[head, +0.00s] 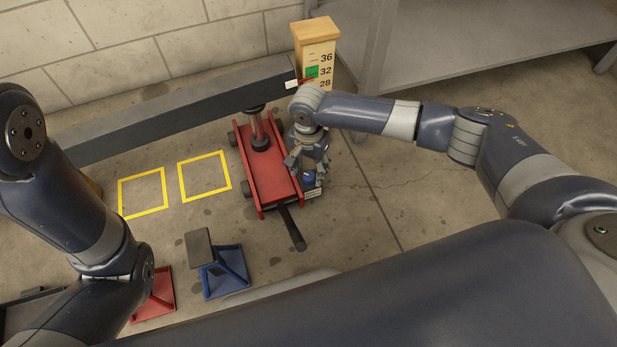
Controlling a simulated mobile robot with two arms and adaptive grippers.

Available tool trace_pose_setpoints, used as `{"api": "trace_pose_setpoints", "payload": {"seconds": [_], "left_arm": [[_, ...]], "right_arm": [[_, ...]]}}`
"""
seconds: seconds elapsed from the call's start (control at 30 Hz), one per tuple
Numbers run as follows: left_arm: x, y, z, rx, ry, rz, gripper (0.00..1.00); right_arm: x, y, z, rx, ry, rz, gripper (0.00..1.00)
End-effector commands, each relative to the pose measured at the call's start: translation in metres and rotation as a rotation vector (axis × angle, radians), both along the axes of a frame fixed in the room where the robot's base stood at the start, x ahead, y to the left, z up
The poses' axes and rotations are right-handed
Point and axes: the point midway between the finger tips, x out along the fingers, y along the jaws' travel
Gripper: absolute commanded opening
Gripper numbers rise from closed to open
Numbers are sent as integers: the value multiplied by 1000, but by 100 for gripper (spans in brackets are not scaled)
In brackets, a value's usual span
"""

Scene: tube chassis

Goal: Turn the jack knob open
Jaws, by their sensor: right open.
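A red floor jack (262,178) stands on the concrete floor, its ram and round pad up against the underside of a long dark grey tube (175,115). A short dark handle (293,228) sticks out of its near end. My right gripper (307,172) is open and points down at the jack's right side, by its near end. The knob cannot be made out; the gripper covers that spot, so I cannot tell whether the fingers touch it. My left arm comes in from the left, but its gripper is not in view.
A wooden post (317,50) with marks 36, 32 and 28 stands at the tube's end, green at 32. Two yellow floor squares (204,177) are empty. A blue stand (222,275) and a red stand (155,298) are in front. A grey shelf (480,45) is at back right.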

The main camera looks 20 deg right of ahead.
Motion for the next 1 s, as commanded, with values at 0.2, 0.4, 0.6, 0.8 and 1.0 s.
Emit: {"api": "trace_pose_setpoints", "payload": {"seconds": [0.2,0.4,0.6,0.8,1.0], "left_arm": [[-5,0,-14,0,-13,1,66],[-6,0,-14,1,-17,1,66],[-7,-1,-13,1,-17,1,66],[-7,-1,-14,2,-17,1,66],[-7,-1,-12,2,-17,1,66]], "right_arm": [[1,1,-22,1,-1,0,49],[1,1,-25,1,-1,0,49],[0,0,-25,1,-1,1,47],[0,1,-25,1,-1,1,5],[0,1,-24,1,0,2,5]]}}
